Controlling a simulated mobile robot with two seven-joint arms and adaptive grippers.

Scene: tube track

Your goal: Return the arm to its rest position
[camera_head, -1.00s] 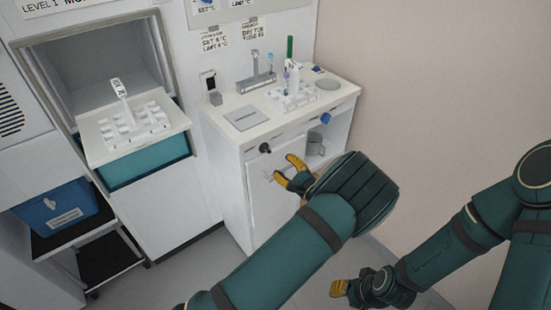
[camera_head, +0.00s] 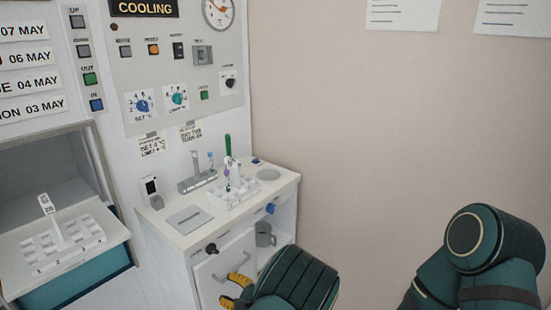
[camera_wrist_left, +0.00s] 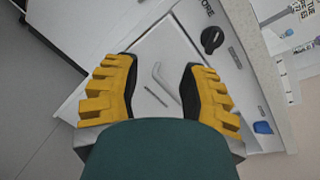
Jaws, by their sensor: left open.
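My left gripper (camera_head: 236,290) is at the lower middle of the head view, in front of the small white cabinet. Its yellow fingers are apart and nothing is between them. In the left wrist view the open gripper (camera_wrist_left: 160,95) faces the cabinet's front panel, with the bent metal handle (camera_wrist_left: 160,83) seen between the fingers. The handle also shows in the head view (camera_head: 231,266), just above the fingers; contact cannot be told. My right arm shows at the lower right of the head view, but its gripper is out of view.
The cabinet top (camera_head: 185,236) holds a tube rack (camera_head: 236,192), a grey stand (camera_head: 197,180) and a flat plate (camera_head: 189,220). Another rack (camera_head: 62,246) is at left.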

